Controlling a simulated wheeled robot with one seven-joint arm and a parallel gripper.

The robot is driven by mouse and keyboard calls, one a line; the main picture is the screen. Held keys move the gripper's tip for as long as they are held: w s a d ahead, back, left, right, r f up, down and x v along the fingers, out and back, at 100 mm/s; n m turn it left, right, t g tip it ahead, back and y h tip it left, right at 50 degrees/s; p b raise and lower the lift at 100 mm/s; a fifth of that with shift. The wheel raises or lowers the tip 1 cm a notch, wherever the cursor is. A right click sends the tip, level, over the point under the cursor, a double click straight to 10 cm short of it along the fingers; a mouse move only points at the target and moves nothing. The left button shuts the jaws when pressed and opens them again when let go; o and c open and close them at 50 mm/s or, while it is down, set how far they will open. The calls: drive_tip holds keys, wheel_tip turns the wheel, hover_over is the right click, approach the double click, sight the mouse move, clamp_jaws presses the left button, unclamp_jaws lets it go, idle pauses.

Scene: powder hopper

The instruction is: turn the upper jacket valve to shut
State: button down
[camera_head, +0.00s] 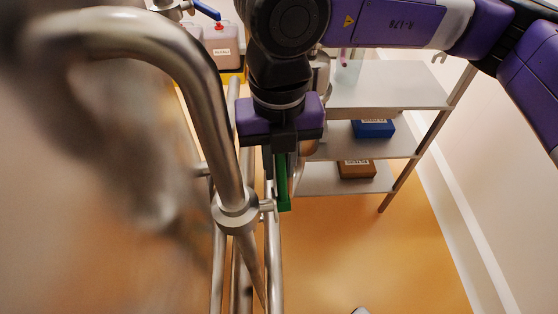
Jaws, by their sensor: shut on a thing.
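My gripper (282,150) points down in the middle of the view and is shut on a green lever (284,192). The lever's lower end shows below the jaws; its upper part is hidden by the gripper. The lever hangs roughly upright beside the steel pipes, just right of a round metal collar with a short stub (237,210). It appears to be the handle of the upper jacket valve, but no label shows and the valve body is mostly hidden.
A thick bent steel pipe (190,60) fills the near left. A grey shelf rack (395,85) stands behind on the right, holding a blue box (373,129) and a brown box (357,169). A blue lever (207,10) and a pinkish container (222,50) are at the back.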

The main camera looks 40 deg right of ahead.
idle(0.8)
drive_tip(key=shift+w+d+f+g+y+b, duration=0.1)
drive_tip(key=shift+w+f+g+y+b, duration=0.1)
drive_tip(key=shift+f+g+b, duration=0.3)
drive_tip(key=shift+w+d+f+g+y+b, duration=0.1)
drive_tip(key=shift+w+g+y+b, duration=0.1)
drive_tip(key=shift+b, duration=0.45)
drive_tip(key=shift+w+d+f+g+y+b, duration=0.15)
drive_tip(key=shift+f+g+y+b, duration=0.1)
drive_tip(key=shift+g+y+b, duration=0.25)
drive_tip(key=shift+w+f+g+y+b, duration=0.2)
drive_tip(key=shift+g+b, duration=0.2)
drive_tip(key=shift+g, duration=0.3)
drive_tip(key=shift+s, duration=0.1)
drive_tip(key=c, duration=1.3)
unclamp_jaws()
drive_tip(key=shift+r, duration=0.1)
wheel_tip(320, 180, up, 20)
drive_tip(key=b, duration=0.2)
